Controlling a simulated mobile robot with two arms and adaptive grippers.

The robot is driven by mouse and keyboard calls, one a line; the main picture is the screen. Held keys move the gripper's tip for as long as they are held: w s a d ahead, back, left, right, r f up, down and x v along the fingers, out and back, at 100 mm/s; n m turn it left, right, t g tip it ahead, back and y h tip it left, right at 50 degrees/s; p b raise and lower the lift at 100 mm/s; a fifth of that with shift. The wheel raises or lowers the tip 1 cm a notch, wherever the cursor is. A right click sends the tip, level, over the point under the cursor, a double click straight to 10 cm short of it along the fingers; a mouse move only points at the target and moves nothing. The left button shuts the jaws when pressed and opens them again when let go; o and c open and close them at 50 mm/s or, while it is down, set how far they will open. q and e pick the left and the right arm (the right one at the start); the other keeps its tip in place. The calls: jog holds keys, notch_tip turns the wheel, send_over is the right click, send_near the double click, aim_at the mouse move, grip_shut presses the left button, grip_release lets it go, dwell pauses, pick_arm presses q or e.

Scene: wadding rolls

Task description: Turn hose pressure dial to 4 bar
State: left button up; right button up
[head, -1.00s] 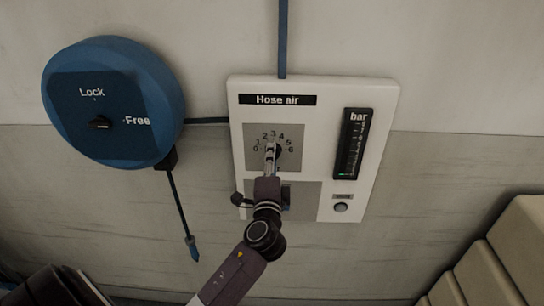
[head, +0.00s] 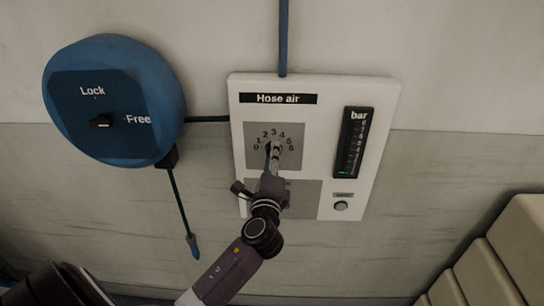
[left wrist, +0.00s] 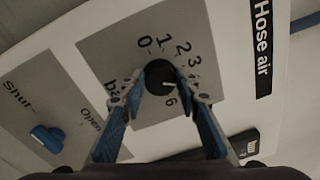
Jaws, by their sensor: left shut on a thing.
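The white Hose air panel (head: 380,100) is on the wall. Its grey dial plate (head: 254,133) is numbered 0 to 6. In the left wrist view the round black dial (left wrist: 160,77) sits between the fingertips of my left gripper (left wrist: 158,82), which is shut on it; the gripper also shows in the head view (head: 272,154). A short pale mark shows on the dial, pointing right in the wrist view; the exact number is unclear. The bar gauge (head: 353,142) shows a faint green light near its bottom. My right gripper is not in view.
A blue Shut/Open handle (left wrist: 46,139) is on the panel's lower plate. Cream stacked blocks (head: 490,270) stand lower right.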

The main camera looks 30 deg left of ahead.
pick_arm(q)
jog(key=shift+f, duration=0.15)
jog(key=o, duration=1.2)
jog(key=shift+c, duration=0.2)
jog(key=shift+s, duration=0.1)
jog(key=v, duration=1.2)
